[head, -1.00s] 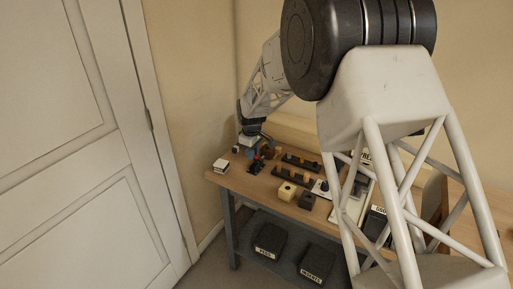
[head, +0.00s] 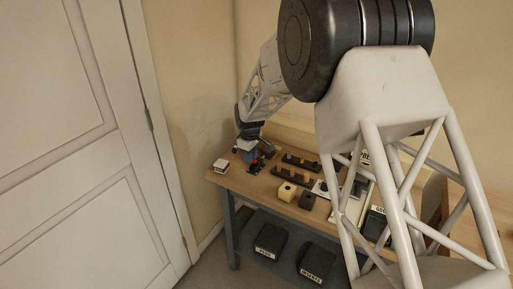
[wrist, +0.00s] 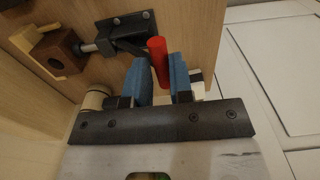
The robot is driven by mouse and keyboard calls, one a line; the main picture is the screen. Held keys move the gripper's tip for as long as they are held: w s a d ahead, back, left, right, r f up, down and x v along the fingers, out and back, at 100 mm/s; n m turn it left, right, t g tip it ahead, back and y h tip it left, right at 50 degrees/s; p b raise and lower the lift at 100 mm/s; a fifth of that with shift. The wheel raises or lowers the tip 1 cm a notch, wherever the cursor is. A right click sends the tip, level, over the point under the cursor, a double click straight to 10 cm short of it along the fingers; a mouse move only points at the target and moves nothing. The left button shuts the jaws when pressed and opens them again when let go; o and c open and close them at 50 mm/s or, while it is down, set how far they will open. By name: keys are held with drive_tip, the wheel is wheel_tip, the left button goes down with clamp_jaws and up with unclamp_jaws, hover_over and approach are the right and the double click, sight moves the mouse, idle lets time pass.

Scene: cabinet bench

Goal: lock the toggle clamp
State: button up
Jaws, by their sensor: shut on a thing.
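The toggle clamp (wrist: 127,27) is dark metal, fixed to the bench top, and shows at the upper middle of the wrist view. Its red handle (wrist: 158,60) stands between the two blue fingers of my gripper (wrist: 160,82). The gripper is shut on the handle. A steel spindle from the clamp points left at a brown block (wrist: 56,51) with a dark round hole. In the head view my gripper (head: 249,157) is small at the bench's far left end, and the clamp's red handle (head: 262,158) is partly hidden beside it.
Black bins (head: 270,240) stand on the shelf below. A wall is close behind the bench. A white door (head: 80,150) is at left.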

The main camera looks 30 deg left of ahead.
drive_tip(key=shift+s+f, duration=0.15)
drive_tip(key=shift+f, duration=0.1)
drive_tip(key=shift+o, duration=0.3)
drive_tip(key=shift+s+f, duration=0.4)
drive_tip(key=shift+f, duration=0.15)
drive_tip(key=shift+s+f, duration=0.25)
drive_tip(key=shift+f, duration=0.2)
drive_tip(key=o, duration=0.6)
drive_tip(key=shift+r, duration=0.25)
wheel_tip(320, 180, up, 7)
drive_tip(key=shift+f, duration=0.15)
idle(0.5)
